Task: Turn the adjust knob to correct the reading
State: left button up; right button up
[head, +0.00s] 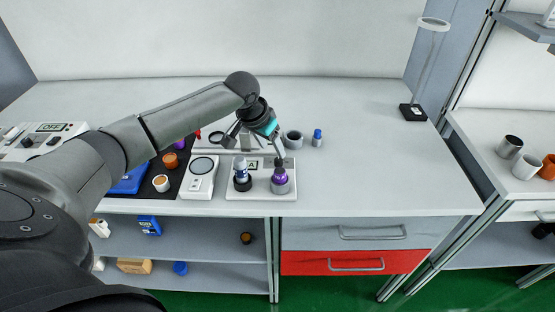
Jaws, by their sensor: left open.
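A white control box at the far left has a display reading OFF (50,127) and a dark round knob (27,142); my left arm hides part of the box. A white base plate (262,192) near the table's front edge bears a label partly reading A, a dark holder with a blue-and-white bottle (240,168), and a grey round holder with a purple-topped item (280,176). I cannot tell which part is the adjust knob. My left gripper (254,152) is open above this plate, one finger just above the purple top; contact is unclear.
A white device with a round grey disc (202,166) stands left of the plate. A grey cup (293,138) and a blue-capped bottle (317,138) stand behind it. A ring-topped stand (413,112) is at the back right. The table's right half is mostly clear.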

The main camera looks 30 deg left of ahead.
aim_at(278, 160)
pick_arm(q)
jog(key=b+x, duration=0.1)
jog(key=x, duration=0.5)
jog(key=shift+w+f+b, duration=0.2)
jog(key=shift+f+b, duration=0.1)
grip_shut()
dwell(0.4)
